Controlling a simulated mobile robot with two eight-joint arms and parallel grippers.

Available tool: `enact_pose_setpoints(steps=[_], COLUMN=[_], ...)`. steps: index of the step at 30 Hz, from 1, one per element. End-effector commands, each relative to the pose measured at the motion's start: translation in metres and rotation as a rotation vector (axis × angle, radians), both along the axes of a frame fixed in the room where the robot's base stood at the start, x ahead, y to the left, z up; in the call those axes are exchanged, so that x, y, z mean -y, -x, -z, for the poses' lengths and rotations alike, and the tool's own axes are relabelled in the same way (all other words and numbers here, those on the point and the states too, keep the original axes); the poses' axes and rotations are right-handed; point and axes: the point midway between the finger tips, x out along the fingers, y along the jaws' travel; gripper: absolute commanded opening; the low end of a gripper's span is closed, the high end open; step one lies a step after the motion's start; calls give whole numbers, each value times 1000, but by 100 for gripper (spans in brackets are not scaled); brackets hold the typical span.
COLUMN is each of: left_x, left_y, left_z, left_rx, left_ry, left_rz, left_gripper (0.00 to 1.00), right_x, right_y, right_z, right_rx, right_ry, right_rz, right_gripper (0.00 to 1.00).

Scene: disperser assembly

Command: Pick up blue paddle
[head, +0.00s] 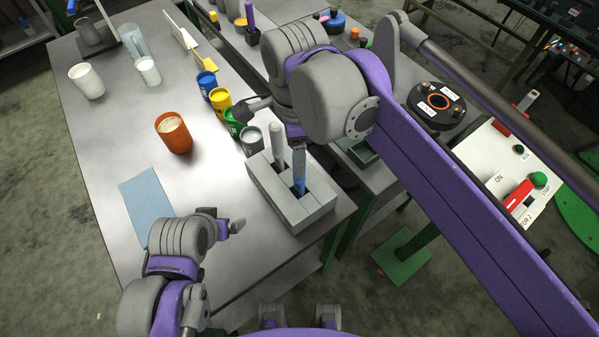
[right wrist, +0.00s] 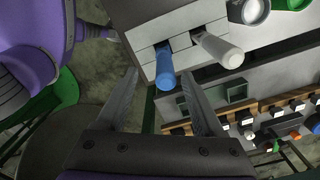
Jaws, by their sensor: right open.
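The blue paddle (head: 299,178) stands upright in a slot of a grey block holder (head: 318,212) at the near right corner of the table. In the right wrist view the blue paddle (right wrist: 165,70) points toward the camera, between the lines of the open fingers. My right gripper (right wrist: 160,90) is open and empty, with its fingers on either side of the paddle's end; contact cannot be told. In the head view my right arm partly hides it. My left gripper (head: 222,222) is low over the near table; its finger opening is unclear.
A pale grey paddle (head: 277,142) stands beside the blue one. Blue (head: 207,84), yellow (head: 220,100), green and grey cups line the table behind the holder. A control panel (head: 510,170) is right.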

Motion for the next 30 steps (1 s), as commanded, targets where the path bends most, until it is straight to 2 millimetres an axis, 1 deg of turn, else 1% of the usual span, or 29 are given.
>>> enact_pose_setpoints(steps=[5,10,13,16,22,23,24,26,30], left_x=[0,0,0,0,0,0,0,0,0], left_y=[0,0,0,0,0,0,0,0,0], left_z=[0,0,1,1,1,1,1,1,1], left_rx=[0,0,0,-1,-1,-1,-1,-1,-1], left_ry=[0,0,0,0,0,0,0,0,0], left_rz=[0,0,0,0,0,0,0,0,0], left_gripper=[100,100,100,100,100,100,100,100,100], right_x=[2,7,6,6,6,6,6,6,6], right_y=[-2,-7,-7,-7,-7,-7,-7,-7,-7], right_z=[13,38,51,57,57,57,57,57,57], right_rx=[1,1,1,1,1,1,1,1,1], right_ry=[0,0,0,0,0,0,0,0,0], right_rz=[0,1,-1,-1,-2,-2,-2,-2,-2], right_gripper=[69,69,69,69,69,68,60,50,24])
